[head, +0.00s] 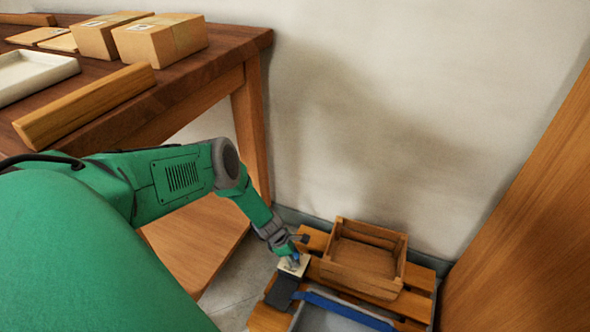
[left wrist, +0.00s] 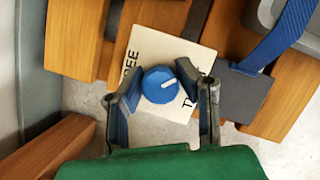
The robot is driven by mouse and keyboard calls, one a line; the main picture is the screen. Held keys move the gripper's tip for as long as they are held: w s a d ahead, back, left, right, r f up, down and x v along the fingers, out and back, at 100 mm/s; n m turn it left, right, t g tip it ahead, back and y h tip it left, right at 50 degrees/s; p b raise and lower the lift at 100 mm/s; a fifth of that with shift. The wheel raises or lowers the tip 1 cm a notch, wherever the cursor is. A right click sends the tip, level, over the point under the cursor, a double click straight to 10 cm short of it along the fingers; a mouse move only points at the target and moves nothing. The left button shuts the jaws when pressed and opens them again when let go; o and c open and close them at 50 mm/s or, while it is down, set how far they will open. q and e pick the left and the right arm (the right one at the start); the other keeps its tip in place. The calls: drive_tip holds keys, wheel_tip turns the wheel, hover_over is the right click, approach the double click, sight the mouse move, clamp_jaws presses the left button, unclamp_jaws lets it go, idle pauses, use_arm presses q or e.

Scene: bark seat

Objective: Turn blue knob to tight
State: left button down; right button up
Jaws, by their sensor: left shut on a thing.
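The blue knob (left wrist: 160,85) sits on a pale square plate (left wrist: 150,48) in the left wrist view. The plate carries a partly hidden word ending in "EE" on the left and one starting with "T" on the right. In the head view my left gripper (head: 291,252) reaches down to the plate (head: 294,266), hiding most of the knob. My right gripper is not in view.
The plate is by a wooden slatted pallet (head: 270,318), beside a dark grey pad (head: 282,291). A wooden crate (head: 363,259) stands to the right, with a blue strap (head: 345,310) in front. A table (head: 215,62) with boxes is at left; a wooden panel (head: 530,230) closes the right.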

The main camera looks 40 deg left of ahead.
use_arm(q)
drive_tip(key=shift+a, duration=0.15)
drive_tip(key=c, duration=1.2)
unclamp_jaws()
